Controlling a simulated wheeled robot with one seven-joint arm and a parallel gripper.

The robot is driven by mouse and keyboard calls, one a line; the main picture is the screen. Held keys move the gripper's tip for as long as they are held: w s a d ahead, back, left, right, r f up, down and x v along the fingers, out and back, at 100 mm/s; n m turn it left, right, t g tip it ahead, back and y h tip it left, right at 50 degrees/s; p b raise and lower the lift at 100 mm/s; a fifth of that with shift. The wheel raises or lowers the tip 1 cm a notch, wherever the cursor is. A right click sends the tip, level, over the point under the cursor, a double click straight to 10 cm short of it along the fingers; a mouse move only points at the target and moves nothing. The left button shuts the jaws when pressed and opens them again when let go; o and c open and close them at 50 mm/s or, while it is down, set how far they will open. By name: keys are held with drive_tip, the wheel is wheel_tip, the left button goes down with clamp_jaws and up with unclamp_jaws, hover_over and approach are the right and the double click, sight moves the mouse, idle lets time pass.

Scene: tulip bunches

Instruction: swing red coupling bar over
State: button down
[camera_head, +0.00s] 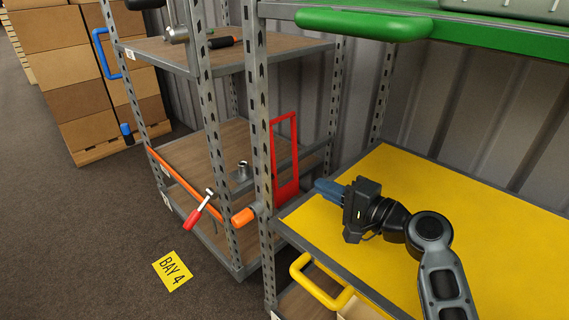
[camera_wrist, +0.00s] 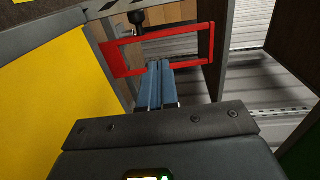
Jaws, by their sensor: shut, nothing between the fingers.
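The red coupling bar (camera_head: 287,190) is an upright red frame with a long opening and a solid lower plate, at the gap between the left shelf rack and the yellow-topped bay. In the wrist view the red bar (camera_wrist: 113,60) lies across the picture just beyond my fingertips. My gripper (camera_head: 323,187) is over the yellow surface, to the right of the bar, pointing at it. Its blue fingers (camera_wrist: 159,66) are shut together and empty. The fingertips appear close to the lower part of the bar; I cannot tell whether they touch it.
The yellow shelf surface (camera_head: 420,200) spreads below my arm. A perforated grey post (camera_head: 260,130) stands left of the bar. An orange-ended rod (camera_head: 243,216) and a red-handled tool (camera_head: 197,213) are on the left. A green handle (camera_head: 365,24) hangs above, a yellow handle (camera_head: 322,285) below.

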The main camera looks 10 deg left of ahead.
sight(274, 163)
drive_tip(key=b+x, duration=0.2)
drive_tip(key=x, duration=1)
drive_tip(key=shift+w+a, duration=0.25)
drive_tip(key=shift+a, duration=0.1)
